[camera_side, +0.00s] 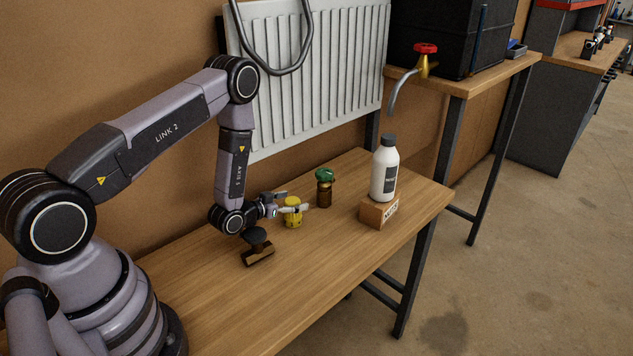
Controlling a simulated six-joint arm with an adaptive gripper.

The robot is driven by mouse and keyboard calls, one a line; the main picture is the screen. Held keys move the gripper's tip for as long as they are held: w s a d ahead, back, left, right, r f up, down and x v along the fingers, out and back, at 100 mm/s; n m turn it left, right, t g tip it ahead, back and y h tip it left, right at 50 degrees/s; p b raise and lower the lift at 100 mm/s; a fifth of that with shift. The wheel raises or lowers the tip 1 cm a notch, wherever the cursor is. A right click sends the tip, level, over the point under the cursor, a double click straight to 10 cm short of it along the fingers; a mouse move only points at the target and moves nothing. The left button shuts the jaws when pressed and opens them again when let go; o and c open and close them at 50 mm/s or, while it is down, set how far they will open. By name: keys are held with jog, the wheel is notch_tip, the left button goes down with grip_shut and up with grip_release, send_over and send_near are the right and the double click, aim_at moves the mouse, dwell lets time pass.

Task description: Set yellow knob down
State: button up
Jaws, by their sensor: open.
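The yellow knob (293,217) stands upright on the wooden bench, towards its back half. My gripper (294,204) is low over the bench, reaching in from the left, with its fingers around the knob's upper part. The jaws are open. One finger shows in front of the knob and partly hides it; the other shows just behind it. Whether either finger touches the knob cannot be told at this size.
A green-topped brown knob (325,187) stands close to the right. A dark stamp-like block (257,248) sits in front of my wrist. A white bottle (384,172) stands on a wooden block (379,212). A white radiator (305,75) is behind. The bench's front (300,310) is clear.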

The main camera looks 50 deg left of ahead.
jog(key=v, duration=0.7)
jog(key=shift+r, duration=0.35)
jog(key=w+d+r+m+g, duration=0.1)
jog(key=w+r+m+g, duration=0.3)
jog(key=r, duration=0.9)
jog(key=s+d+r+n, duration=0.2)
jog(key=s+r+n, duration=0.15)
jog(key=r, duration=0.65)
jog(key=s+d+r+g, duration=0.2)
jog(key=s+r, duration=0.3)
jog(key=s, duration=0.7)
jog(key=s+d+r+g, duration=0.3)
jog(key=s+r, duration=0.2)
jog(key=s, duration=0.7)
jog(key=shift+s+r+h, duration=0.2)
jog(key=shift+s+h, duration=0.15)
jog(key=shift+h, duration=0.05)
